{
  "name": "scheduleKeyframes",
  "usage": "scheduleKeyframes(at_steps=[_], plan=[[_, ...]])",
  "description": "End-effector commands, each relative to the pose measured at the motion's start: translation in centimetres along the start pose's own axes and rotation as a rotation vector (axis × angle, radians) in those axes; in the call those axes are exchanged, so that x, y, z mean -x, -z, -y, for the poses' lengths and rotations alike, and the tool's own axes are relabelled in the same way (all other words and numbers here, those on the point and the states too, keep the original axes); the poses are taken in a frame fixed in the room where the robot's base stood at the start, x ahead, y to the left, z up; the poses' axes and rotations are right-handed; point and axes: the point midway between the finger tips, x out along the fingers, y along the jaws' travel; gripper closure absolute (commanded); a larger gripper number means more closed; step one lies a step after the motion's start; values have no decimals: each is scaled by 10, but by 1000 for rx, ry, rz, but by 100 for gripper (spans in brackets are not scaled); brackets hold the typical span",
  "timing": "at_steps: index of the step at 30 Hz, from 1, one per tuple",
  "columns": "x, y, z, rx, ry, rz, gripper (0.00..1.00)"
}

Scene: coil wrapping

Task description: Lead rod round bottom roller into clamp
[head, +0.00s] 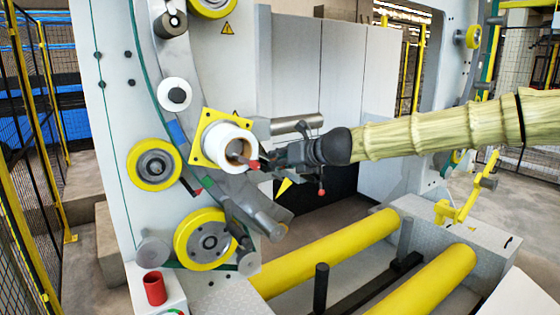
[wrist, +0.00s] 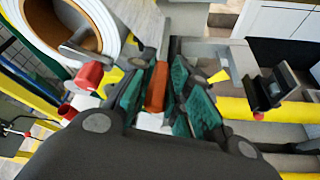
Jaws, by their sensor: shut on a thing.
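My gripper (head: 278,157) is beside the white film roll (head: 214,140), to its right in the head view. In the wrist view my gripper (wrist: 165,92) is shut on an orange-brown rod (wrist: 157,88), held between its green pads. In the head view I cannot pick out the rod clearly against the gripper. Below are a large yellow-rimmed roller (head: 183,240), low on the machine panel, and a grey cylinder (head: 268,224) to its right. I cannot tell for sure which is the bottom roller. A black bracket (wrist: 270,90), possibly the clamp, shows right of my gripper in the wrist view.
The film roll's spindle has a red tip (head: 253,165) close to my gripper. Another yellow-rimmed roller (head: 137,168) sits left of it. Long yellow rollers (head: 340,250) lie low at the right, with a black post (head: 321,288) near them. A red cup (head: 154,288) stands at lower left.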

Motion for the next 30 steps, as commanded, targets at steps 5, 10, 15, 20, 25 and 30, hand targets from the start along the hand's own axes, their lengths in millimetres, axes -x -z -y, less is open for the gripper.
scheduleKeyframes(at_steps=[5, 10, 15, 20, 25, 30], plan=[[1, -2, -1, 0, 0, 1, 100], [1, -2, -1, 0, 0, 0, 100], [2, -3, 1, -1, 0, 0, 100], [3, -6, 8, -2, 0, 0, 100], [4, -9, 16, -1, 0, 0, 100], [5, -12, 24, -1, 0, 0, 100]])
